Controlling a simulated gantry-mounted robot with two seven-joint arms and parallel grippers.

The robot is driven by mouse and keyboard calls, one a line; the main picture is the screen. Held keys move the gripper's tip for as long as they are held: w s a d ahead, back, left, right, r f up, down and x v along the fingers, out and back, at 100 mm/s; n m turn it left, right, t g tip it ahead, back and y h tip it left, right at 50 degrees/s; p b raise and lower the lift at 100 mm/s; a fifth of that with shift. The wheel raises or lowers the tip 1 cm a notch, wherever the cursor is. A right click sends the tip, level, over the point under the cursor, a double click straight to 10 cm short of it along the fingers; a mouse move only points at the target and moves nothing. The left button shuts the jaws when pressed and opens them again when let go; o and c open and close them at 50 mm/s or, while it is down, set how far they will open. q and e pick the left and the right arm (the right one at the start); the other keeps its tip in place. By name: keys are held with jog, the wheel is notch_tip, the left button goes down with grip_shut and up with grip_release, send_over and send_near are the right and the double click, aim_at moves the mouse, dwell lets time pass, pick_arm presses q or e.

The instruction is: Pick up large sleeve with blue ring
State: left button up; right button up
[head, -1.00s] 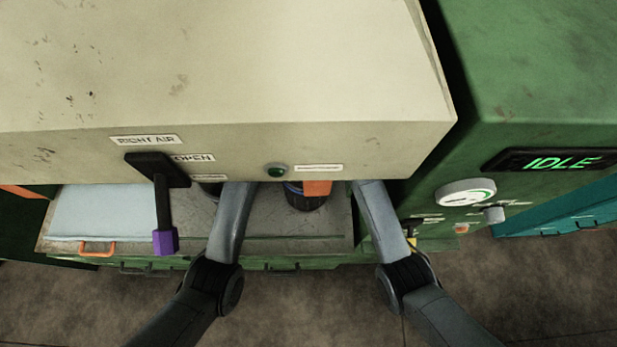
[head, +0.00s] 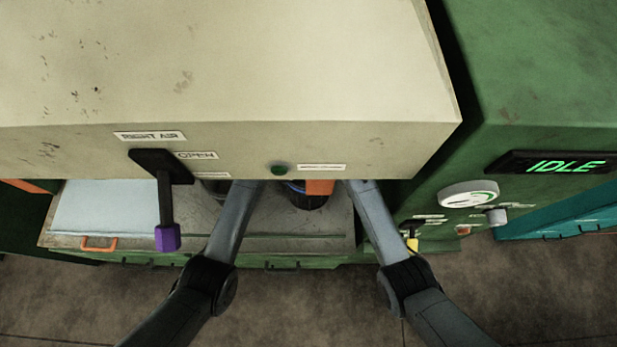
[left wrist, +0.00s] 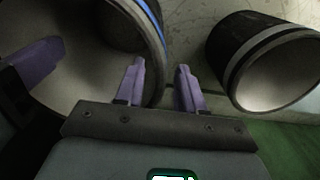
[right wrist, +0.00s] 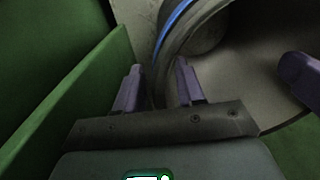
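The large sleeve with a blue ring (head: 298,186) lies partly hidden under the beige housing in the head view. In the left wrist view the open-ended sleeve (left wrist: 88,86) fills the left side, its blue ring near the rim. My left gripper (left wrist: 160,75) is open, one finger inside the sleeve's mouth and one outside, the wall between them. In the right wrist view the sleeve (right wrist: 236,72) is at the right. My right gripper (right wrist: 158,75) is open, with its fingers either side of the opposite wall. The housing hides both grippers in the head view.
Another dark sleeve with a pale grey band (left wrist: 265,60) lies right of my left gripper. The beige housing (head: 220,80) overhangs the work surface (head: 300,228). A green wall (right wrist: 75,90) stands close left of my right gripper. A purple-tipped lever (head: 167,236) hangs in front.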

pick_arm(q)
jog(key=shift+f, duration=0.7)
pick_arm(e)
jog(key=shift+f, duration=0.75)
pick_arm(q)
grip_shut()
pick_arm(e)
grip_shut()
pick_arm(q)
jog(key=shift+r, duration=0.1)
pick_arm(e)
jog(key=shift+r, duration=0.1)
